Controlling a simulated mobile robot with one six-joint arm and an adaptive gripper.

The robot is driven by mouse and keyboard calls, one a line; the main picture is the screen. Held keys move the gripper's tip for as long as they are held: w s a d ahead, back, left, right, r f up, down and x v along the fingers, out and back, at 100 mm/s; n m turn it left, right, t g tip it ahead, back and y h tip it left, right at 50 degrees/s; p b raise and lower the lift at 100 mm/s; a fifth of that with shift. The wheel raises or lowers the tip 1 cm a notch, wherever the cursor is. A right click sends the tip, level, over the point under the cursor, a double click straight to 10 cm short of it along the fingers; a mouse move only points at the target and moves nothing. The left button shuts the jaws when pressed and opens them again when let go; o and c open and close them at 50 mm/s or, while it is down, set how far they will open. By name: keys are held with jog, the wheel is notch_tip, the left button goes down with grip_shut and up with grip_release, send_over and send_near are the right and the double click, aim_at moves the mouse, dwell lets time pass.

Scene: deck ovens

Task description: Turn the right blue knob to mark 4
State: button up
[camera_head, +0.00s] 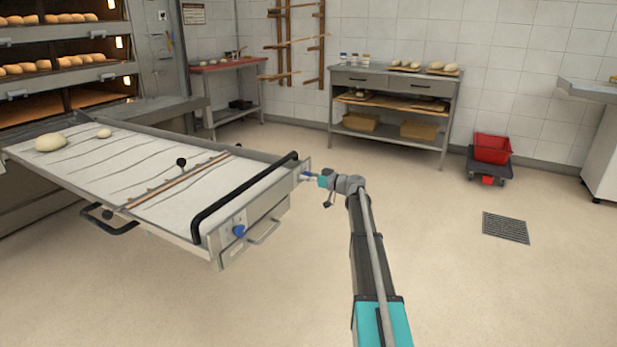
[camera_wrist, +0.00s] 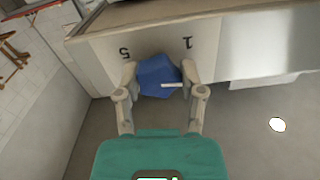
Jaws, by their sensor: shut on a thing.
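The right blue knob (camera_wrist: 157,74) is on the grey end panel of the loader (camera_wrist: 88,50). In the head view this knob (camera_head: 306,174) is small, at the panel's right end. My gripper (camera_wrist: 160,80) has one finger on each side of the knob and is shut on it. A white pointer line on the knob points right in the wrist view. Upside-down marks 5 (camera_wrist: 125,53) and 1 (camera_wrist: 187,43) show at the knob's upper left and upper right. Mark 4 is not visible. My gripper (camera_head: 315,178) reaches the panel from the right in the head view.
A second blue knob (camera_head: 239,231) is on the panel's left part, near a metal handle (camera_head: 265,232). A black bar (camera_head: 243,198) runs along the loader's end. Deck ovens (camera_head: 60,50) with bread stand behind left. A red bin (camera_head: 492,148) stands right; the floor between is clear.

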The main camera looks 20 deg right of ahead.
jog(key=shift+w+d+m, duration=0.1)
jog(key=shift+m, duration=1.2)
jog(key=m, duration=0.4)
jog(key=shift+r, duration=0.1)
jog(key=m, duration=0.7)
jog(key=shift+d+m, duration=0.1)
jog(key=shift+m, duration=0.2)
jog(key=m, duration=0.3)
jog(key=shift+w+m, duration=0.1)
jog(key=shift+m, duration=0.3)
jog(key=m, duration=0.3)
jog(key=shift+m, duration=0.3)
jog(key=m, duration=0.7)
